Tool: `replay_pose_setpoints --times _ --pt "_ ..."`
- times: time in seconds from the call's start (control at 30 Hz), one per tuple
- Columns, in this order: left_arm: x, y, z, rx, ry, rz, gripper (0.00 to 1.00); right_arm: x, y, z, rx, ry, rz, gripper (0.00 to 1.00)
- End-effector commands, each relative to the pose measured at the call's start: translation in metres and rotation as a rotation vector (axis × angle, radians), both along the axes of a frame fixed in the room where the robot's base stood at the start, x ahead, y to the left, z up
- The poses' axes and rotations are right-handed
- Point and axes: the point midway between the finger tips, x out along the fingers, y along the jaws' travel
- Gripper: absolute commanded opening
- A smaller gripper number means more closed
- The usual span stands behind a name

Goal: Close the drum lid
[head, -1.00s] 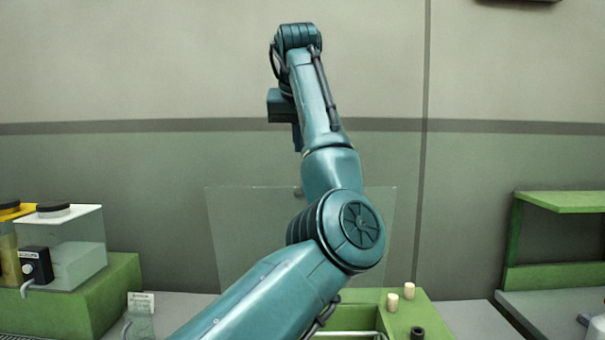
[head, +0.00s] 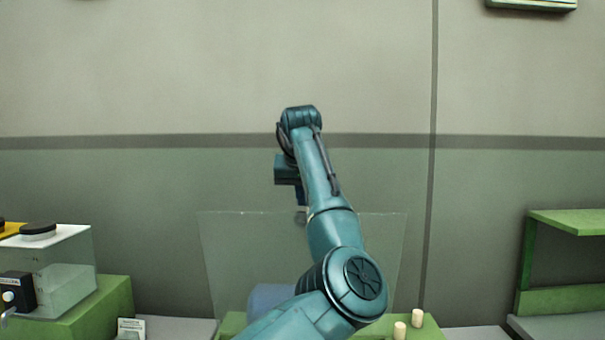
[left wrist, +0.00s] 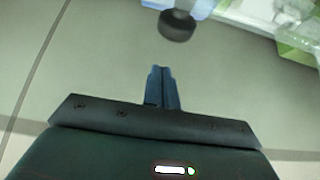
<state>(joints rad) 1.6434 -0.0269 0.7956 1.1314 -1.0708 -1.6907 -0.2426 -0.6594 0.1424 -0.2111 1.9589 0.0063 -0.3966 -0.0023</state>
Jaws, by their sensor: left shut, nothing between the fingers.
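The drum lid (head: 228,262) is a clear panel standing open, nearly upright, behind my arm. A small dark knob (head: 300,217) sits at its top edge, and a dark round knob also shows in the left wrist view (left wrist: 177,25). Part of a blue drum (head: 268,297) shows below the lid, mostly hidden by my arm. My left gripper (head: 301,203) points down close to the lid's top edge. Its fingers (left wrist: 160,70) are shut and empty, apart from the knob in the wrist view. Whether they touch the lid cannot be told. My right gripper is not in view.
Two cork stoppers (head: 399,330) (head: 417,317) stand on the green surface at the right of the drum. A clear tank with a black cap (head: 62,270) stands on a green block at the left. A green shelf (head: 568,222) stands at the right.

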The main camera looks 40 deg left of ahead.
Motion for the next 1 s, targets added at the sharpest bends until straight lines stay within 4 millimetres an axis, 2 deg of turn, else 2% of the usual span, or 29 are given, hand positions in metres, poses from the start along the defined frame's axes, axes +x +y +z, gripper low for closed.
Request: replay_pose_setpoints --times 0.1,0.37,1.0 --pt "-0.012 -0.012 -0.002 0.002 -0.006 0.000 0.00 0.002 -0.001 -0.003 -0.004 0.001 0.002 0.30" --pt "-0.026 -0.023 -0.007 0.002 -0.003 -0.001 0.00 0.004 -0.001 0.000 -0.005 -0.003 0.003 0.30" --pt "-0.029 -0.022 -0.009 0.017 -0.021 -0.001 0.00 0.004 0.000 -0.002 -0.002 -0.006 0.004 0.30"
